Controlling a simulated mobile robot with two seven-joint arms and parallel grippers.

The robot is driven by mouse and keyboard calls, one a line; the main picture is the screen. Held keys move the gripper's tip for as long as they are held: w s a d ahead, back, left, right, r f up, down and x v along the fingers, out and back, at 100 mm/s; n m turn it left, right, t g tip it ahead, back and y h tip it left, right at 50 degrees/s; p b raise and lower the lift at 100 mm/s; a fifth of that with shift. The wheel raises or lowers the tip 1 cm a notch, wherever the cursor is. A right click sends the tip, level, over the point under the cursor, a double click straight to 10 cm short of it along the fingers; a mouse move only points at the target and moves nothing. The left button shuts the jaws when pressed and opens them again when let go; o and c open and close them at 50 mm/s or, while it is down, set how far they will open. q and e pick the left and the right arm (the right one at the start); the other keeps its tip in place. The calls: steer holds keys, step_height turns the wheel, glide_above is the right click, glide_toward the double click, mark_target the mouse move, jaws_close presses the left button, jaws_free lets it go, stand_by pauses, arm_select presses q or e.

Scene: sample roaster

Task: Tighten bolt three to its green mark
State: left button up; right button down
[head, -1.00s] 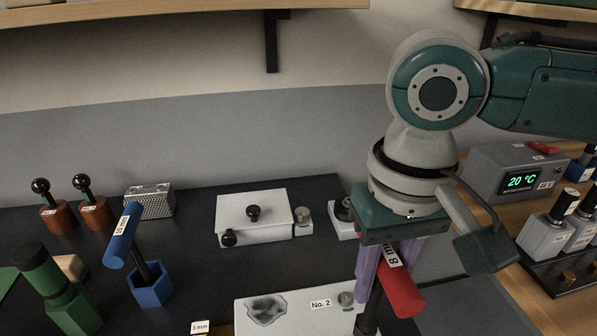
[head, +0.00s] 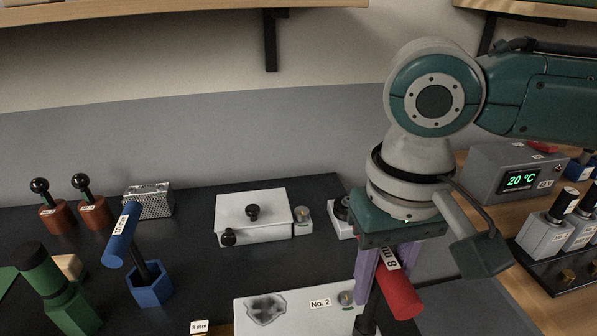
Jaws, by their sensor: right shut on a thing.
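My right gripper (head: 384,272) points down at the front right of the dark bench. Its purple fingers are shut on the red handle (head: 402,298) of a T-shaped key with a white "8 mm" label. The key's black shaft (head: 369,316) runs down below the handle and leaves the bottom of the picture, so its tip is hidden. I cannot make out bolt three or a green mark. A white plate labelled "No. 2" (head: 288,316) lies left of the key, with a small round metal piece (head: 346,298) on it. My left gripper is not in view.
A blue T-key (head: 122,236) stands in a blue hexagonal holder (head: 150,288). A green tool (head: 60,290) stands left of it. A white lidded box (head: 262,208) sits at the bench's back. A grey "20 °C" display unit (head: 508,172) is behind the right arm.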

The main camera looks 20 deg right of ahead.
steer(key=shift+f+b, duration=0.3)
steer(key=shift+f, duration=1.05)
steer(key=m, duration=0.2)
steer(key=shift+a+m, duration=0.1)
steer(key=shift+m, duration=0.2)
steer(key=m, duration=0.4)
steer(key=shift+a, duration=0.1)
steer(key=m, duration=0.6)
steer(key=shift+m, duration=0.4)
steer(key=shift+w, duration=0.1)
steer(key=shift+n, duration=0.5)
